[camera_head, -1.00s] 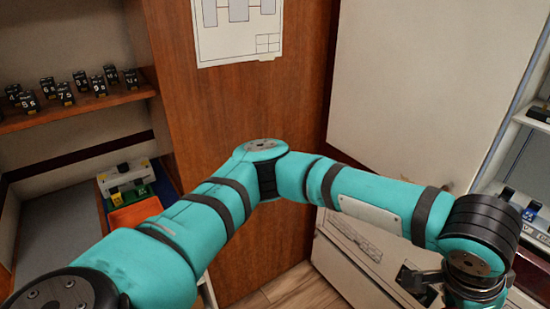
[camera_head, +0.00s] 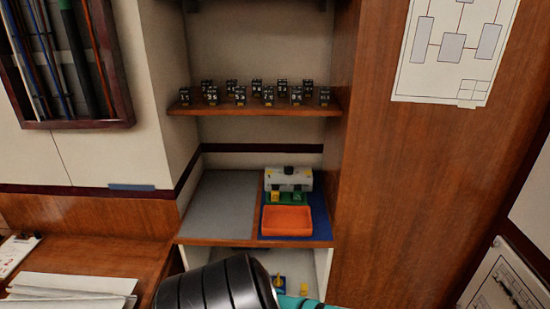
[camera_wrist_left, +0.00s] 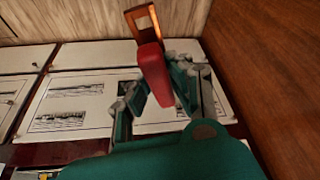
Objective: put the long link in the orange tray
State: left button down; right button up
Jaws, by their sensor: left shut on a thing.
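The orange tray (camera_head: 287,221) sits empty on the right half of the lower shelf in the head view, on a blue mat. In the left wrist view my left gripper (camera_wrist_left: 162,88) is shut on a red piece with a flat copper-coloured frame at its far end, which I take as the long link (camera_wrist_left: 152,62). The link points away from the wrist, clear of any surface. The tray is not in the wrist view, and the left gripper is not in the head view; only part of my arm shows at its bottom edge. My right gripper is not in view.
Behind the tray stand a green holder with yellow-marked pieces (camera_head: 287,197) and a white block (camera_head: 300,180). A grey mat (camera_head: 220,205) to the left is bare. Numbered black breakers (camera_head: 240,95) line the upper shelf. A wooden side panel (camera_head: 400,190) bounds the shelves on the right.

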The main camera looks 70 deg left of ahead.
aim_at(287, 223)
jog(key=i+u, duration=0.2)
jog(key=u, duration=1.85)
jog(key=i+l+u, duration=0.2)
jog(key=u, duration=0.15)
jog(key=i+l+u, duration=0.1)
jog(key=l+u, duration=0.3)
jog(key=i+l+u, duration=0.1)
jog(key=l+u, duration=0.6)
jog(key=i+l, duration=0.1)
jog(key=l, duration=0.35)
jog(key=i+l+u, duration=0.1)
jog(key=l, duration=0.3)
jog(key=i+l, duration=0.15)
jog(key=l, duration=0.3)
jog(key=i+l, duration=0.1)
jog(key=l, duration=0.35)
jog(key=u, duration=0.05)
